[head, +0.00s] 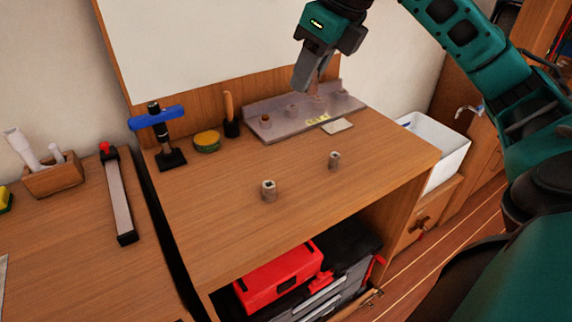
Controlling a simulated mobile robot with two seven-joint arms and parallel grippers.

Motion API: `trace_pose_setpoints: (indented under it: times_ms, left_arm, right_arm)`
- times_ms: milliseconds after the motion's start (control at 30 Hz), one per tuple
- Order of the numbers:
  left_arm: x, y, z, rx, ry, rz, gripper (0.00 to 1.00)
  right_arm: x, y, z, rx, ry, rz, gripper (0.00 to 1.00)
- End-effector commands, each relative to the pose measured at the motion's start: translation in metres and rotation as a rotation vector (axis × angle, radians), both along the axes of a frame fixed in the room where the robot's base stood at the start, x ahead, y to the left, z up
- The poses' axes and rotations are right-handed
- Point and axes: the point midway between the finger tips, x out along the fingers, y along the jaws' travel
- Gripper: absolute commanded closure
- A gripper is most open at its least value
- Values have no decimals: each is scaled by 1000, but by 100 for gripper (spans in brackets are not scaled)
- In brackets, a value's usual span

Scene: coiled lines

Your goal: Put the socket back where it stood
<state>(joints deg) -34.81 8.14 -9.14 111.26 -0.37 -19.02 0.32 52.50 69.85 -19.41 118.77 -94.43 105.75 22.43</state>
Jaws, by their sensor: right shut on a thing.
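My right gripper (303,84) is in front of the back panel, above the rear of the bench, with its fingers pointing down. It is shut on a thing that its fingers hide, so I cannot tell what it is. One grey metal socket (268,190) stands upright near the front middle of the bench. Another, smaller socket (334,160) stands upright to its right. A grey socket rail (280,127) with a yellow label lies at the back, with several sockets or posts along it. My left gripper is out of view.
A blue-handled tool on a black stand (158,135), a green-and-yellow tin (207,141) and a wooden handle in a black holder (230,115) stand at the back left. A pale flat pad (337,126) lies before the rail. The bench front is mostly clear.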

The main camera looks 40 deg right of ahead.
Motion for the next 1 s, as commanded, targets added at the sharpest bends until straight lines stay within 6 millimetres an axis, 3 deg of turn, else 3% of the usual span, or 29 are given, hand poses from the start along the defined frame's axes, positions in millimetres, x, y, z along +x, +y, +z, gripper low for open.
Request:
trace_pose_setpoints:
  times_ms: [167,400,633,1000]
  left_arm:
    - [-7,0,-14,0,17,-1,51]
    - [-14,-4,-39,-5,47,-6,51]
    - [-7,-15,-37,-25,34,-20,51]
    - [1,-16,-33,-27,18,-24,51]
  right_arm:
    - [-1,-1,-23,-2,6,-1,100]
    - [-1,-1,-85,-3,8,0,100]
    - [-1,0,-140,-3,7,2,100]
    - [-1,0,-175,0,3,1,100]
